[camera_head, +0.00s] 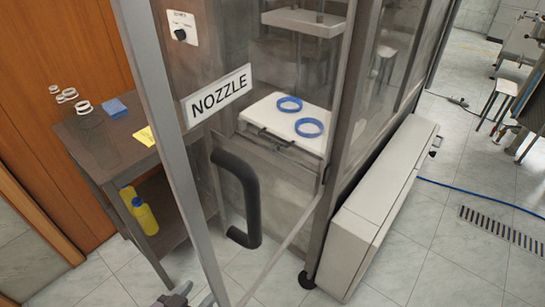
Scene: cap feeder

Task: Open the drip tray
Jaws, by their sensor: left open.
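A white tray (262,112) with a dark bar handle (276,138) on its front sits inside the machine. I take it to be the drip tray, and it looks pushed in. Two blue rings (309,127) lie on its top. I see it through the clear panel of a framed door marked NOZZLE (219,94), which stands swung out towards me with a black handle (243,200). My left gripper (178,294) shows only in part at the bottom edge, low and left of the door handle, open and well away from the tray. My right gripper is not in view.
A dark side table (98,150) at left carries white rings (82,107), a blue cloth (115,108) and a yellow pad (145,136); yellow bottles (145,216) stand below. A long pale cabinet (376,205) flanks the machine at right. The tiled floor further right has open room.

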